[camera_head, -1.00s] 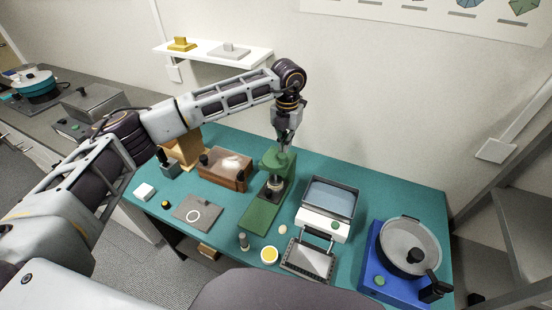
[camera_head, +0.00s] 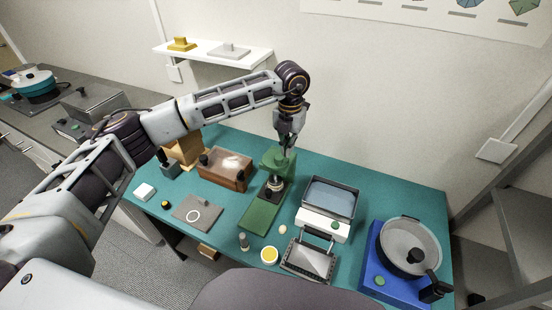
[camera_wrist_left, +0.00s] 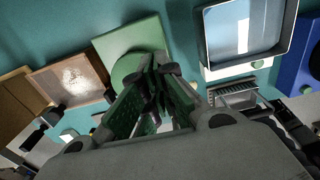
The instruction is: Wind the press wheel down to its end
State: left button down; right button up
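The green press (camera_head: 262,213) stands upright on the teal worktop, with a dark ram in its middle. Its green wheel (camera_wrist_left: 128,68) shows as a round disc at the top of the press in the left wrist view, partly covered by my fingers. My left gripper (camera_head: 286,150) points down at the top of the press. In the left wrist view its fingertips (camera_wrist_left: 158,66) lie close together over the right part of the wheel. Whether they grip a handle there is hidden. My right gripper is in neither view.
A wooden box (camera_head: 226,170) stands left of the press. To the right are a white-fronted tray unit (camera_head: 322,224) and a blue lap machine (camera_head: 376,271). A white shelf (camera_head: 205,56) hangs behind.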

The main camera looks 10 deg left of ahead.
pick_arm(q)
jog(key=shift+s+d, duration=0.6)
jog(key=shift+s, duration=0.35)
dwell(0.5)
jog(key=shift+r, duration=0.1)
notch_tip(320, 180, up, 8)
jog(key=p, duration=0.3)
dwell(1.3)
dwell(0.8)
